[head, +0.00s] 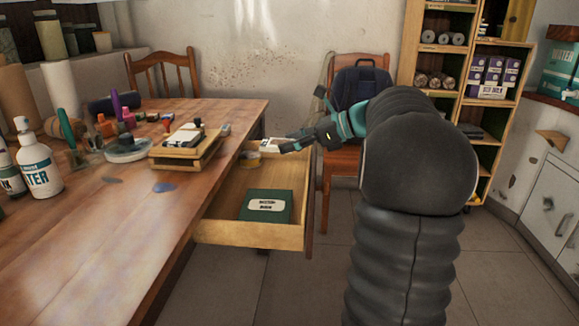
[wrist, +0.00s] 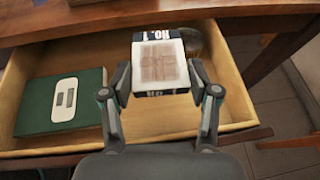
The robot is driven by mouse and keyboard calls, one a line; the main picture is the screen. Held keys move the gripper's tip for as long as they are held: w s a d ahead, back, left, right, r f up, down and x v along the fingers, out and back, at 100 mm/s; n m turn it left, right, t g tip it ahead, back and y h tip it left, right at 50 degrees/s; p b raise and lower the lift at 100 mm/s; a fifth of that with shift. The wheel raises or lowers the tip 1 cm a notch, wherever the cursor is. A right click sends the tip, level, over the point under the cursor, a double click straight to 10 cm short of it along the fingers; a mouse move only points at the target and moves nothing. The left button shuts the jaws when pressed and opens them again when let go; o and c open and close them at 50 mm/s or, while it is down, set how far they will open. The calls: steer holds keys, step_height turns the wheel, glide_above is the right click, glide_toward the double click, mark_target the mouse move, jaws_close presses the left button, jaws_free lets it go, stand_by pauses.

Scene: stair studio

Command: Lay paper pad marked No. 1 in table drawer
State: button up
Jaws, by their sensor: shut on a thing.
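The paper pad (wrist: 160,65) is a small block with a pale top bearing a brown grid print and dark sides lettered "No. 1". My gripper (wrist: 160,78) is shut on the pad, one finger on each side, above the open table drawer (wrist: 240,95). In the head view my gripper (head: 288,146) reaches over the far part of the wooden drawer (head: 225,233), with the pad (head: 269,145) showing pale at its tips. I cannot tell how high the pad is above the drawer floor.
A green labelled book or box (head: 266,206) lies in the near part of the drawer. A round tin or roll (head: 250,159) sits in the far part, partly behind the pad in the wrist view. The drawer floor between them looks clear. A chair (head: 342,162) stands to the right.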

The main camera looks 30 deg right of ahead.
mark_target(290, 180)
steer(key=shift+s+a+f, duration=0.35)
steer(key=shift+s+a, duration=0.05)
steer(key=shift+s, duration=0.05)
steer(key=shift+f+b, duration=0.5)
steer(key=shift+f, duration=1.5)
steer(key=shift+f, duration=0.4)
steer(key=shift+f, duration=0.2)
steer(key=o, duration=1.3)
steer(key=shift+f, duration=0.15)
steer(key=shift+r, duration=0.55)
steer(key=p+v, duration=0.1)
steer(key=v, duration=1.1)
steer(key=shift+r+p, duration=0.25)
steer(key=shift+p, duration=0.05)
